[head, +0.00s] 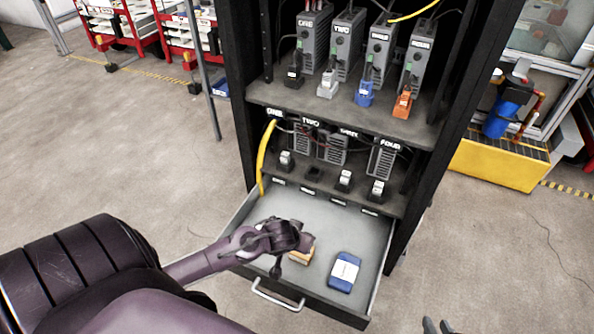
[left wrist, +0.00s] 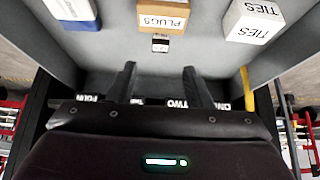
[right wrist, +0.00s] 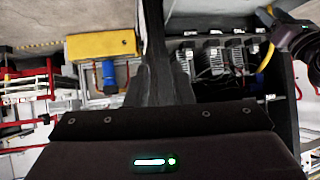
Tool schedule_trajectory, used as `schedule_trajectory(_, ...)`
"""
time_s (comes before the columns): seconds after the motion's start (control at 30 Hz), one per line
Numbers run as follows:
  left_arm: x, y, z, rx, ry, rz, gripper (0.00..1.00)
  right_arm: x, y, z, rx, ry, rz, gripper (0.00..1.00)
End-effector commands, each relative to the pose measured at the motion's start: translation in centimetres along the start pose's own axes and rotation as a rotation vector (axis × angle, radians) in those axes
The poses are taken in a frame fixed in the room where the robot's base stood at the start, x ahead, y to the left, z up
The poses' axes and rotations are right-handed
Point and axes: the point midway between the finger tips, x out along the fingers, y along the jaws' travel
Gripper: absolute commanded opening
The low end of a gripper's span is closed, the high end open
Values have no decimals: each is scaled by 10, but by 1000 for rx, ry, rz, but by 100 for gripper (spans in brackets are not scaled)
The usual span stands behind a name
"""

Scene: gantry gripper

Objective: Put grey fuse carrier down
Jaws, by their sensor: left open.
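A small dark piece with a white label (left wrist: 160,45), apparently the fuse carrier, lies on the drawer floor near the PLUGS box in the left wrist view. My left gripper (left wrist: 158,72) is open, its fingers apart with the piece beyond their tips and not between them. In the head view this gripper (head: 290,252) hangs over the open drawer (head: 318,213) and hides the piece. On the lower shelf, several carriers stand in a row, with a dark empty spot (head: 314,174) below TWO.
The drawer also holds the PLUGS box (left wrist: 163,14), a blue box (head: 344,272) and a white TIES box (left wrist: 252,22). Upper-shelf modules carry coloured plugs, one grey (head: 327,85). A yellow cable (head: 264,158) hangs at the rack's left. The drawer floor's back part is clear.

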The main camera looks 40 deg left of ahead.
Motion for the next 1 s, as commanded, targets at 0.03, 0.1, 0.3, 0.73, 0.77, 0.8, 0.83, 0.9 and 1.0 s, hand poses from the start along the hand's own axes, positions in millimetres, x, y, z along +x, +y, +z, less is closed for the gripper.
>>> schedule_trajectory(0.03, -4, 0, 0, 0, -1, -1, 46, -1, -1, 9, 2, -39, -2, 21)
schedule_trajectory(0.1, -7, 0, 0, 0, -1, -1, 46, -2, -2, 19, 3, -85, -4, 21)
schedule_trajectory(0.3, -10, 0, 0, 0, 0, -1, 46, -4, -3, 36, 6, -156, -8, 21)
schedule_trajectory(0.73, -88, 133, 60, 267, 10, 295, 46, -4, -3, 38, 6, -163, -8, 21)
schedule_trajectory(0.77, -102, 149, 64, 300, 25, 332, 46, -4, -3, 38, 5, -163, -8, 21)
schedule_trajectory(0.8, -120, 165, 65, 342, 49, 374, 46, -4, -3, 38, 5, -163, -8, 21)
schedule_trajectory(0.83, -133, 175, 65, 369, 69, 399, 46, -4, -3, 38, 5, -163, -8, 21)
schedule_trajectory(0.9, -157, 192, 63, 418, 112, 443, 46, -4, -3, 38, 5, -163, -8, 21)
schedule_trajectory(1.0, -177, 203, 58, 460, 155, 471, 46, -4, -3, 38, 5, -163, -7, 21)
